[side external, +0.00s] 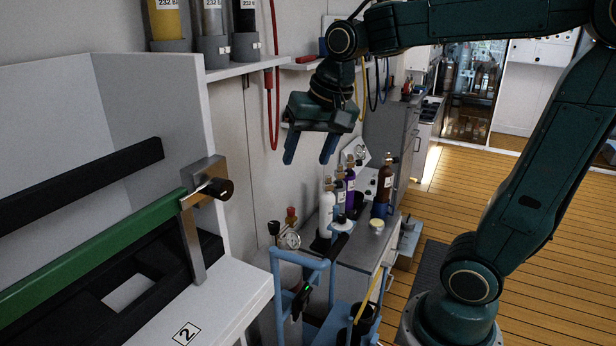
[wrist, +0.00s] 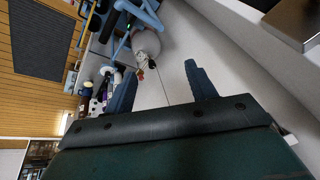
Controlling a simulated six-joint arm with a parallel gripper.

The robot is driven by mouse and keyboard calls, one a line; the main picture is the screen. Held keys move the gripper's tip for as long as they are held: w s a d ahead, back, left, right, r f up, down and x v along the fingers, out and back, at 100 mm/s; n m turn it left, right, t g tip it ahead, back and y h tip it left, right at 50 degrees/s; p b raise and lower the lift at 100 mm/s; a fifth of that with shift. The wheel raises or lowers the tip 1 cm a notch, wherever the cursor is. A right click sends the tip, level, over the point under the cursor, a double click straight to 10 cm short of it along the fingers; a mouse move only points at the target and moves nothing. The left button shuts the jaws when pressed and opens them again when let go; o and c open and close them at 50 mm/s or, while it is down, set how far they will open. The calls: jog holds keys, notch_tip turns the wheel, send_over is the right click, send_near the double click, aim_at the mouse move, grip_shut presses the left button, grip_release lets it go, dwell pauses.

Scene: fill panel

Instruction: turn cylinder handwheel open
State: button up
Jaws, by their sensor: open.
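The gas cylinder's red handwheel (side external: 291,213) sits above a round pressure gauge (side external: 291,240) beside the blue trolley, in the side view. My gripper (side external: 307,161) is open and empty, its two blue fingers pointing down, above the handwheel and apart from it. In the wrist view the pale cylinder (wrist: 147,42) lies beyond the fingers of my gripper (wrist: 159,69), with its small valve (wrist: 141,68) between them in the picture. The valve is too small there to make out the wheel's turn. Much of the cylinder's body is hidden in the side view.
A blue trolley frame (side external: 325,285) stands at the valve. Several bottles, one of them purple (side external: 350,192), stand on a counter behind. A white filling bench (side external: 225,292) with a green bar (side external: 95,245) is at left. A red hose (side external: 269,110) hangs on the wall.

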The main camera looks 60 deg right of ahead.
jog(key=w+d+f+m+g, duration=0.1)
jog(key=w+d+m, duration=0.15)
jog(key=w, duration=0.25)
jog(key=w+d+f+m, duration=0.1)
jog(key=w+d+m, duration=0.1)
jog(key=w+m, duration=0.15)
jog(key=m+g, duration=0.3)
jog(key=m, duration=1)
send_over(274, 224)
notch_tip(274, 224, down, 20)
jog(key=shift+f, duration=0.15)
notch_tip(274, 224, down, 14)
jog(key=shift+r, duration=0.1)
jog(key=shift+c, duration=0.3)
jog(key=c, duration=0.9)
